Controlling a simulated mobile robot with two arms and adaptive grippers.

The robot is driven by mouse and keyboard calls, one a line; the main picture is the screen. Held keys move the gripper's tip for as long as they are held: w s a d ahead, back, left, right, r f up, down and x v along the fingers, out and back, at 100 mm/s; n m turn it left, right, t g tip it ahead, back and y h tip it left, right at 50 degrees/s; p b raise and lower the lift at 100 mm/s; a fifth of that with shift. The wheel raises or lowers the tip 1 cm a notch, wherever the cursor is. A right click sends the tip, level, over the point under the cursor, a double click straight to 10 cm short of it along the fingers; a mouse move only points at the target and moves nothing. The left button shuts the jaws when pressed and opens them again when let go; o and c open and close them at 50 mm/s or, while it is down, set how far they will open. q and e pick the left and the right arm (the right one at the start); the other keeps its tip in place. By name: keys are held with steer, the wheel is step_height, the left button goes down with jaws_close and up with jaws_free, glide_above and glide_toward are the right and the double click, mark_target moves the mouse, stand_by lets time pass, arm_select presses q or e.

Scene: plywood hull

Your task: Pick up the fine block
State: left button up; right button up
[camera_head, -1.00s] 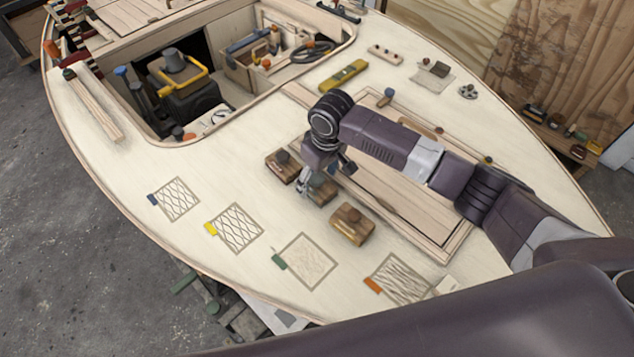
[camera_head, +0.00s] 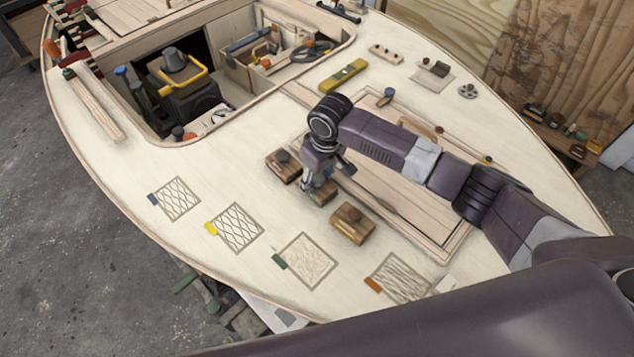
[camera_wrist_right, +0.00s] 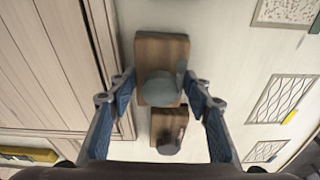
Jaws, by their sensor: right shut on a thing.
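Three wooden blocks with knobs stand in a row on the pale deck. The middle block (camera_head: 322,197) has a grey-blue knob and also shows in the right wrist view (camera_wrist_right: 162,52). My right gripper (camera_head: 318,182) is over it, shut on its knob with a finger on each side; the block looks to be on the deck. The back-left block (camera_head: 283,168) has a dark knob and shows below the middle one in the wrist view (camera_wrist_right: 167,128). The front-right block (camera_head: 353,226) is free. I cannot read which block is the fine one. My left gripper is not in view.
Several patterned squares lie on the deck, with blue (camera_head: 152,199), yellow (camera_head: 211,228), green (camera_head: 279,262) and orange (camera_head: 373,285) tabs. A planked hatch (camera_head: 385,200) lies right of the blocks. A yellow level (camera_head: 343,77) and an open cockpit with tools are behind.

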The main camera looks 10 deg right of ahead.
steer(key=shift+r, duration=0.3)
arm_select(q)
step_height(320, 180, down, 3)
steer(key=b, duration=0.2)
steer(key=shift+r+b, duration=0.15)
steer(key=shift+b, duration=0.2)
arm_select(e)
step_height(320, 180, up, 20)
steer(key=shift+f, duration=0.25)
